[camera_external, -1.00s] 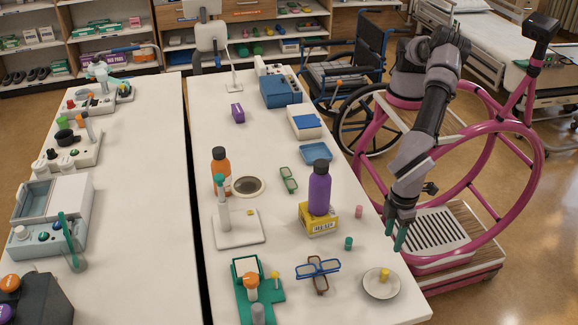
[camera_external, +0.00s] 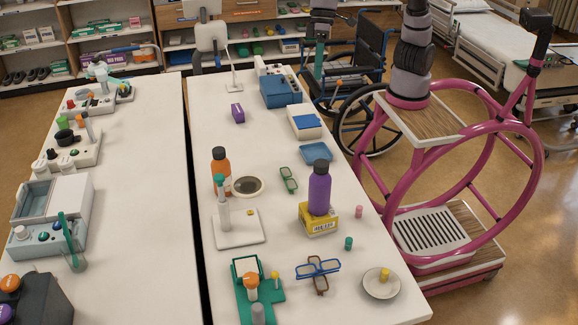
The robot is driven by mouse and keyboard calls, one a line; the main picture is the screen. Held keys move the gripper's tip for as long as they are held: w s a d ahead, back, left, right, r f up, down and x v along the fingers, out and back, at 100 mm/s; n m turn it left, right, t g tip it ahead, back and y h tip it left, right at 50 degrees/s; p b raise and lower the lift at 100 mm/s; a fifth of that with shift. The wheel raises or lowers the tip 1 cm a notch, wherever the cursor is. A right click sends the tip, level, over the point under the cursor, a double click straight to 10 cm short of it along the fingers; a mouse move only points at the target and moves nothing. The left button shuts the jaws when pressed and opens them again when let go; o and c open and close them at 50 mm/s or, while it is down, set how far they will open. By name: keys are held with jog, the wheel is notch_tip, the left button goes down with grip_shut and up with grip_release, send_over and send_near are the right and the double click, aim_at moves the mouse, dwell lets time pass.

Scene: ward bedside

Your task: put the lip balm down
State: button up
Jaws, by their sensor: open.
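Three small cylinders could be the lip balm, and I cannot tell which one it is. A yellow one (camera_external: 384,274) stands on a round pale saucer (camera_external: 372,291) near the table's front right corner. A pink one (camera_external: 359,211) and a green one (camera_external: 348,243) stand on the bare white table near its right edge. My gripper (camera_external: 319,72) is raised far back, in front of the wheelchair in the picture, well away from all three. It is open, with its green fingers pointing down. I see nothing held between them.
On the white table (camera_external: 270,148), a purple bottle (camera_external: 319,190) stands on a yellow box (camera_external: 318,222). A blue tray (camera_external: 316,152) lies farther back. A wheelchair (camera_external: 352,80) stands beyond the table.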

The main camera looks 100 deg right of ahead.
jog(key=s+d+r+t, duration=0.1)
jog(key=s+d+r, duration=0.2)
jog(key=s+d, duration=0.4)
jog(key=s+d+r+t, duration=0.2)
jog(key=s+d+r, duration=0.15)
jog(key=d, duration=0.55)
jog(key=s+d+f+m+t+h, duration=0.1)
jog(key=s+d+f+t, duration=0.1)
jog(key=s+d+f, duration=0.2)
jog(key=s+d, duration=0.3)
jog(key=s, duration=0.5)
jog(key=shift+d+h, duration=0.35)
jog(key=shift+h, duration=0.05)
